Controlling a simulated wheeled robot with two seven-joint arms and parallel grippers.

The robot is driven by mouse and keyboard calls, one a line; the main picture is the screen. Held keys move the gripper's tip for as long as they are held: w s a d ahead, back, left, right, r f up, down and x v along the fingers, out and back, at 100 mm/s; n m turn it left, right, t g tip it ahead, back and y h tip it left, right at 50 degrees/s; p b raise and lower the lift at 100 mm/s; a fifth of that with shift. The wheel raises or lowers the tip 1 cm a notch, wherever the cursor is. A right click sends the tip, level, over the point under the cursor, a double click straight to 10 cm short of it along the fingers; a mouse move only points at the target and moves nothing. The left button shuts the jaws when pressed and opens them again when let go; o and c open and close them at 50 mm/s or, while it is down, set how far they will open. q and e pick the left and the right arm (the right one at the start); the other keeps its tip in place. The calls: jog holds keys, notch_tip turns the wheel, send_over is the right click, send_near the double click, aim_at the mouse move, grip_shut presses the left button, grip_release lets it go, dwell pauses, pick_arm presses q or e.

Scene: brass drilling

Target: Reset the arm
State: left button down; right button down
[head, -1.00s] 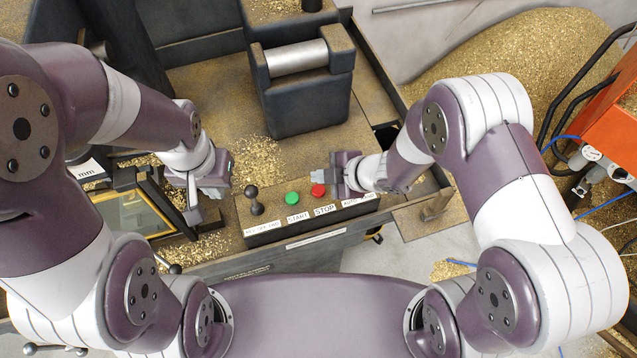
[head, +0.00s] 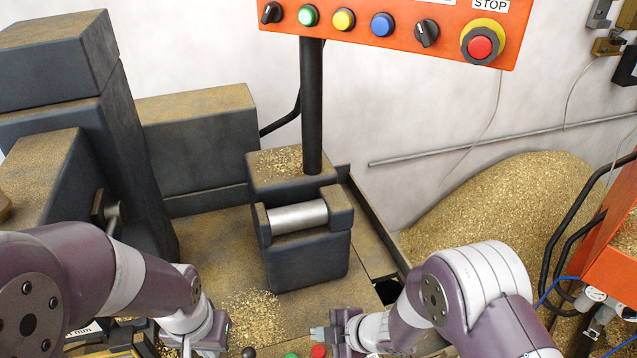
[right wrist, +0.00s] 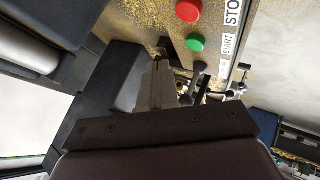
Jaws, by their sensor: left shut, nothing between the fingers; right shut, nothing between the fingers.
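My right gripper (head: 320,333) reaches in from the right, with its grey fingers pointing left, close to the red button (head: 318,350) at the bottom edge. In the right wrist view its fingers (right wrist: 155,84) are together and empty, with the red button (right wrist: 188,11) and green button (right wrist: 196,43) beyond them. I cannot tell from the head view how far the fingers are from the button. My left gripper (head: 208,338) is at the bottom left, shut, with its fingertips mostly cut off by the frame edge.
A dark machine block with a metal roller (head: 297,217) stands behind the grippers. An orange control panel (head: 390,25) hangs above on a black post (head: 312,110). Brass chips (head: 500,205) are heaped at the right. The tray floor (head: 215,262) between block and left hand is open, with scattered chips.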

jog(key=d+m+h, duration=0.1)
jog(key=d, duration=0.1)
jog(key=d+f+m+h, duration=0.1)
jog(key=d+m, duration=0.1)
jog(key=s+d+f+m+h, duration=0.1)
jog(key=m, duration=0.1)
jog(key=shift+d+f+h, duration=0.1)
jog(key=shift+d+h, duration=0.3)
jog(key=d+m, duration=0.1)
jog(key=d+m+h, duration=0.1)
jog(key=d, duration=0.1)
jog(key=d+r+m+h+b, duration=0.1)
jog(key=m, duration=0.1)
jog(key=shift+s+d+g, duration=0.25)
jog(key=shift+s+g, duration=0.15)
jog(key=s+d+r+m+g+h+b, duration=0.2)
jog(key=s+d+r+m+b, duration=0.2)
jog(key=s+d+r+m, duration=0.3)
jog(key=r+m, duration=0.1)
jog(key=m, duration=0.3)
jog(key=shift+s+r+m, duration=0.2)
jog(key=shift+s+m, duration=0.1)
jog(key=shift+m, duration=0.1)
jog(key=shift+d, duration=0.1)
